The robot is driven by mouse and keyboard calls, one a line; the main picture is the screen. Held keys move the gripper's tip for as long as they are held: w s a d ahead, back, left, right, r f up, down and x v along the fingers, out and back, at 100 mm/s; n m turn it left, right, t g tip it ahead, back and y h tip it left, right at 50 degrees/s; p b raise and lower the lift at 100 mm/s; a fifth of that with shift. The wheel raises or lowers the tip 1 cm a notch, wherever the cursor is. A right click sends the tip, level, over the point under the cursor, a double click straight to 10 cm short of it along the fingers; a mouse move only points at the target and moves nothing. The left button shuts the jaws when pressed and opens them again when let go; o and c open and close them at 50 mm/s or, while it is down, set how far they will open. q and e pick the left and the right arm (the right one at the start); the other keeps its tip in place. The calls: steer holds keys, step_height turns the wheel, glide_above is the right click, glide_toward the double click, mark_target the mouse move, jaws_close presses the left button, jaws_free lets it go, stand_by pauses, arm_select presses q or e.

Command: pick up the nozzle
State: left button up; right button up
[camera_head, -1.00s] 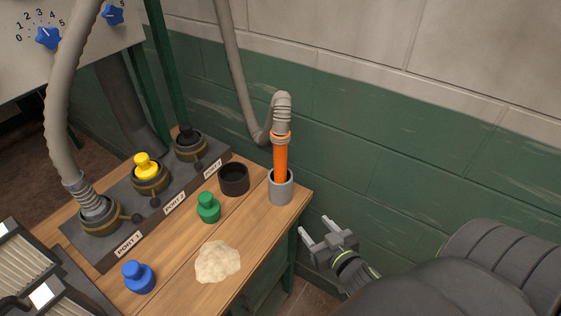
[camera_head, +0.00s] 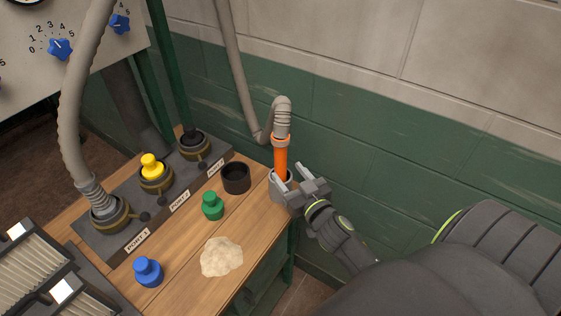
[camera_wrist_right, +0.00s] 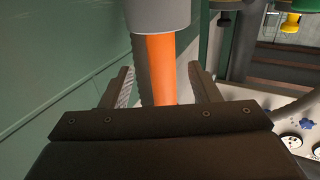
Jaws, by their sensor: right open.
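The nozzle (camera_head: 281,158) is an orange tube on the end of a grey corrugated hose. It stands upright in a grey cup (camera_head: 277,194) at the table's right corner. My right gripper (camera_head: 287,178) is open beside the cup, its fingers pointing at the nozzle's lower part. In the right wrist view the orange nozzle (camera_wrist_right: 160,70) runs between the two open fingers (camera_wrist_right: 160,88), with the grey cup (camera_wrist_right: 160,14) at the top of the picture. Whether a finger touches the nozzle I cannot tell. My left gripper is not in view.
A black cup (camera_head: 236,178), a green plug (camera_head: 212,206), a blue plug (camera_head: 148,271) and a pale powder heap (camera_head: 221,257) are on the wooden table. The port panel (camera_head: 178,201) holds a yellow plug (camera_head: 152,167) and a thick hose (camera_head: 72,130). A wall (camera_head: 400,160) stands behind.

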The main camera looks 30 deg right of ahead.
mark_target(277, 158)
steer(key=shift+w+d, duration=0.1)
steer(key=shift+w, duration=0.7)
steer(key=shift+w+r+p, duration=0.25)
steer(key=shift+w+p, duration=0.15)
steer(key=shift+w, duration=0.15)
steer(key=w+p, duration=0.1)
steer(key=w, duration=0.2)
steer(key=shift+w+r, duration=0.1)
steer(key=shift+w, duration=0.15)
steer(key=shift+w+d, duration=0.1)
steer(key=shift+w, duration=0.3)
steer(key=shift+s, duration=0.1)
steer(key=shift+c, duration=1)
steer(key=c, duration=0.9)
